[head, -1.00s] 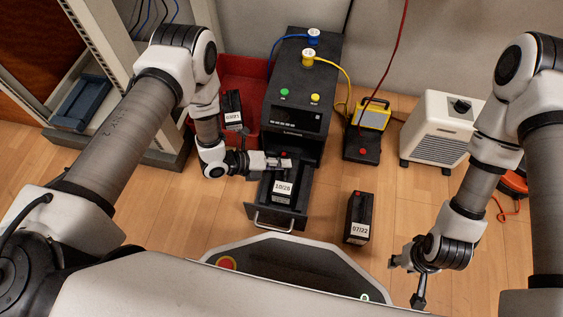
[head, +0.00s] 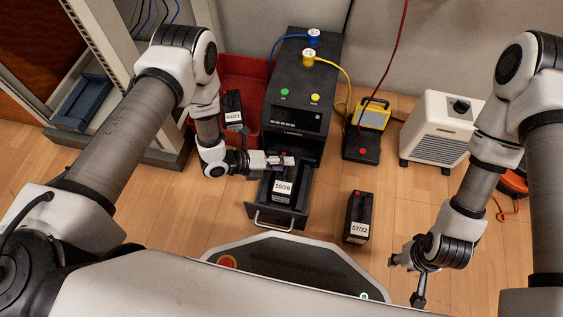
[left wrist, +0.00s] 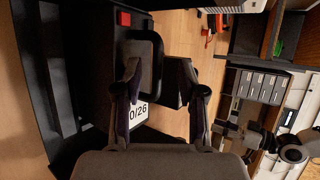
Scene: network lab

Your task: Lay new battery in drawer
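The battery labelled 10/26 (head: 283,188) lies in the pulled-out drawer (head: 257,212) of the black power unit (head: 298,105). In the left wrist view its label (left wrist: 138,113) is partly hidden behind a finger, and a dark handle loop (left wrist: 157,50) shows. My left gripper (head: 280,161) is at the battery's far end, low over the drawer. In the left wrist view its fingers (left wrist: 163,92) stand apart, with part of the handle close to one finger; contact cannot be told. My right gripper (head: 406,281) is open and empty at the lower right, above the floor.
A battery labelled 07/22 (head: 358,218) stands on the floor right of the drawer. Another battery (head: 232,108) is in the red bin (head: 240,72) at left. A black-and-yellow device (head: 362,145) and a white heater (head: 437,130) stand right. A rack is at left.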

